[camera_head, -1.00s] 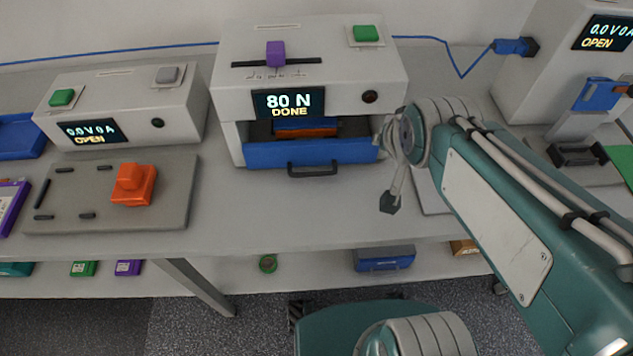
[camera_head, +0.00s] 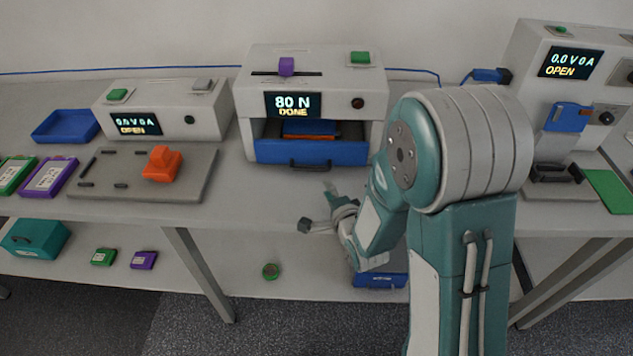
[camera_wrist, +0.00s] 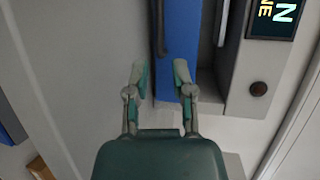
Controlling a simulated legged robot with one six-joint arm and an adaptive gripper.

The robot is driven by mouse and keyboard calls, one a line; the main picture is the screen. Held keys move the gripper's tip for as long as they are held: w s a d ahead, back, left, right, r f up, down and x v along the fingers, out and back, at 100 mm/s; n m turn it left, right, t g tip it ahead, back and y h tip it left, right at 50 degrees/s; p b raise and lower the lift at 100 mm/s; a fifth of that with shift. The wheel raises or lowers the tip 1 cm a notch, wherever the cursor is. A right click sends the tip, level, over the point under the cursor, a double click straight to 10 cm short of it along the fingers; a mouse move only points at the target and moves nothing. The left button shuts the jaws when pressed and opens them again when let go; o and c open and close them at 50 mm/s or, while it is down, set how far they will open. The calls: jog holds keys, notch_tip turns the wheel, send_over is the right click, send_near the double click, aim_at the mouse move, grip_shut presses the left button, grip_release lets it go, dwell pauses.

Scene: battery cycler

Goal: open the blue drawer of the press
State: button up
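The press (camera_head: 310,92) is a white box with a screen reading "80 N DONE". Its blue drawer (camera_head: 340,153) has a dark bar handle (camera_head: 310,165) on the front. Blue and orange shapes and a dark interior show above the drawer's front edge. My gripper (camera_head: 318,207) is in front of and below the handle, apart from it. In the wrist view my gripper (camera_wrist: 160,72) has its two fingers spread with nothing between them. The drawer (camera_wrist: 180,40) and handle (camera_wrist: 159,28) appear beyond the fingertips there.
A grey fixture plate (camera_head: 200,185) with an orange block (camera_head: 162,164) lies left of the press. A cycler (camera_head: 555,85) stands at the right. A lower shelf holds a blue box (camera_head: 380,280). The bench directly before the drawer is mostly clear.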

aim_at(311, 170)
jog(key=shift+s+f, duration=0.2)
jog(key=shift+w+a, duration=0.15)
jog(key=shift+a, duration=0.05)
jog(key=x, duration=1)
jog(key=shift+a+r, duration=0.1)
jog(key=shift+a, duration=0.05)
jog(key=shift+w+a, duration=0.15)
jog(key=shift+w, duration=0.1)
grip_shut()
